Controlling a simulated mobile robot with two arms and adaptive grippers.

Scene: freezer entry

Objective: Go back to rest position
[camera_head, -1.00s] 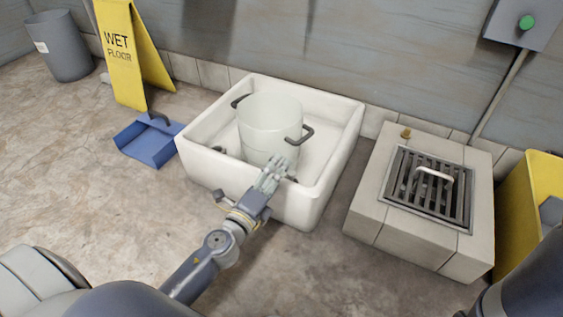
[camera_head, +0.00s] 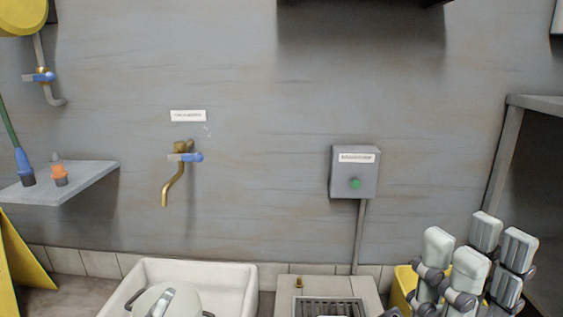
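My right gripper (camera_head: 477,262) is at the lower right, with its pale fingers pointing up. The fingers stand apart with nothing seen between them, so it looks open and empty. My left gripper cannot be made out. A white basin (camera_head: 235,277) is cut off at the bottom edge, left of the middle. A pale pot (camera_head: 181,302) with dark side handles stands in it, its lower part out of view. An elongated grey shape lies over the pot's top; I cannot tell what it is.
A grated block (camera_head: 288,289) and a yellow object (camera_head: 404,283) are near my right gripper. A brass tap (camera_head: 176,180), a grey box with a green button (camera_head: 355,183) and a shelf (camera_head: 75,185) are on the wall.

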